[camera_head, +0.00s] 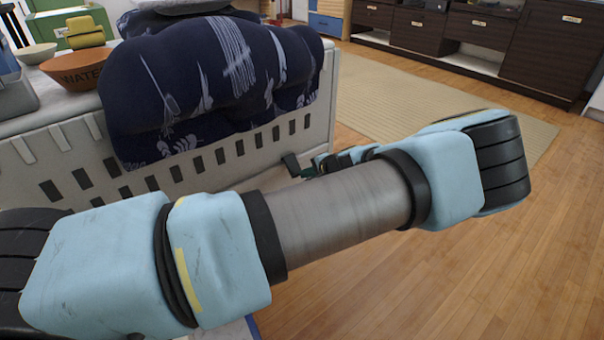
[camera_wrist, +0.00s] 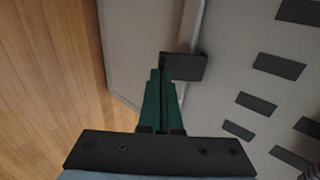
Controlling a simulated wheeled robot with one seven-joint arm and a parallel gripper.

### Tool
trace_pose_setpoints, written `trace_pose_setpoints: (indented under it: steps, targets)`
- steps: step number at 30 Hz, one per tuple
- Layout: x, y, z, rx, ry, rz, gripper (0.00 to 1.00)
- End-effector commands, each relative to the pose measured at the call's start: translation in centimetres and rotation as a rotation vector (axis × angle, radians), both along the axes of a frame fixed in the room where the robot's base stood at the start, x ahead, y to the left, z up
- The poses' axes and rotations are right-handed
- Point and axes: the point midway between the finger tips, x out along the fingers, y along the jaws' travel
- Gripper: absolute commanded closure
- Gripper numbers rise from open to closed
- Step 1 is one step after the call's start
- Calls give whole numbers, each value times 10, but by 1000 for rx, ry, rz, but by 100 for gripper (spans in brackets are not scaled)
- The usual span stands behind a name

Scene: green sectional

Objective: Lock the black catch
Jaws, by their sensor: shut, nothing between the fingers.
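The black catch (camera_wrist: 186,67) is a flat dark plate on the pale side of a slotted white box (camera_wrist: 225,60) in the wrist view. It also shows as a small dark piece (camera_head: 291,163) beside the box in the head view. My gripper (camera_wrist: 161,74) has green fingers, closed together and empty. Their tips are at the left edge of the catch, very close to it; I cannot tell whether they touch. In the head view my arm hides most of the gripper, and only a bit of green shows by the catch.
A navy patterned cushion (camera_head: 215,85) bulges over the box (camera_head: 318,125). An orange bowl (camera_head: 80,70) marked WATER and a pale bowl (camera_head: 37,53) stand at the left. Wooden floor (camera_head: 400,290) and a beige rug (camera_head: 420,110) are open at the right. Dark cabinets (camera_head: 500,45) stand behind.

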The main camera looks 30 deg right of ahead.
Motion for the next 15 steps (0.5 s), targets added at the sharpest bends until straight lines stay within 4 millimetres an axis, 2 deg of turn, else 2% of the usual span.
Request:
trace_pose_setpoints:
  steps: [1, 8, 15]
  targets:
    - [0, 0, -10, 13, -40, -6, 100]
    - [3, 1, -23, 43, -193, -4, 100]
    - [9, 2, -36, 38, -189, 3, 100]
